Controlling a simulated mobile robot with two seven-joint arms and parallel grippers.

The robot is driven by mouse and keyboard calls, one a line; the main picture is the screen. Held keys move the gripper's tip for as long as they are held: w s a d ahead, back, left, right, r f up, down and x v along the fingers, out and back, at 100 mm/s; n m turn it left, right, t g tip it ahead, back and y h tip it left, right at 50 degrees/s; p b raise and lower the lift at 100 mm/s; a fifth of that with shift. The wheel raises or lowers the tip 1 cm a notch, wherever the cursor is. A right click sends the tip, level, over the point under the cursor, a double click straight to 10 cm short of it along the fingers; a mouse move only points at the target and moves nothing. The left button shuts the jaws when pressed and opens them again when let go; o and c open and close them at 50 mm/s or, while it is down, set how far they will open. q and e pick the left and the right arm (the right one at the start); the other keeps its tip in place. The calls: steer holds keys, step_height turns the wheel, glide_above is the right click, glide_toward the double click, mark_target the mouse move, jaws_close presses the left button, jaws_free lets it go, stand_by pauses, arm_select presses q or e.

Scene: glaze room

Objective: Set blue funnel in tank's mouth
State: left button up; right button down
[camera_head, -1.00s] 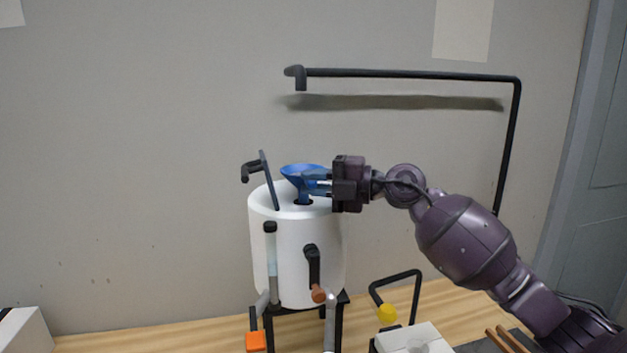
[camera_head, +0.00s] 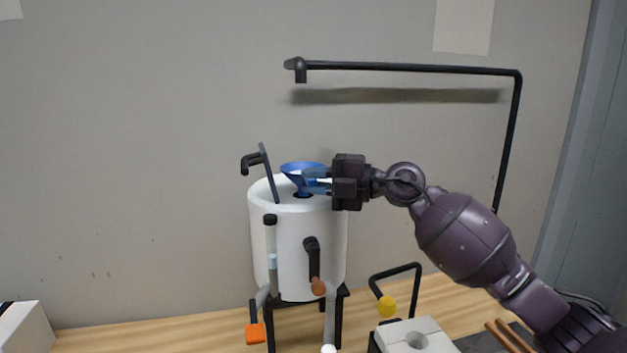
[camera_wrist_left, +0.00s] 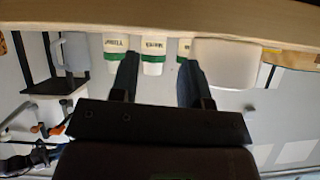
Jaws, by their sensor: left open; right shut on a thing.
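The blue funnel (camera_head: 303,169) is upright over the dark mouth (camera_head: 303,195) in the top of the white tank (camera_head: 297,240). Its lower end is at or just inside the mouth; I cannot tell how deep. My right gripper (camera_head: 318,181) comes in from the right and is shut on the funnel's side. The tank's hinged lid (camera_head: 268,172) stands raised at the left of the mouth. My left gripper (camera_wrist_left: 155,75) shows only in the left wrist view, open, with nothing between its fingers.
A black overhead pipe (camera_head: 410,68) runs above the tank. The tank stands on a black stand (camera_head: 337,310) on the wooden table (camera_head: 180,330). A grey block (camera_head: 415,338) sits front right. White bottles with green bands (camera_wrist_left: 152,55) show in the left wrist view.

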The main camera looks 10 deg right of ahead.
steer(key=shift+f, duration=1.25)
stand_by(0.8)
steer(key=c, duration=1)
jaws_free()
steer(key=shift+f, duration=0.1)
steer(key=shift+f, duration=0.1)
steer(key=shift+r+v, duration=0.2)
steer(key=shift+v, duration=2.5)
steer(key=shift+r+v, duration=0.2)
steer(key=shift+v, duration=2.55)
steer(key=shift+d, duration=0.1)
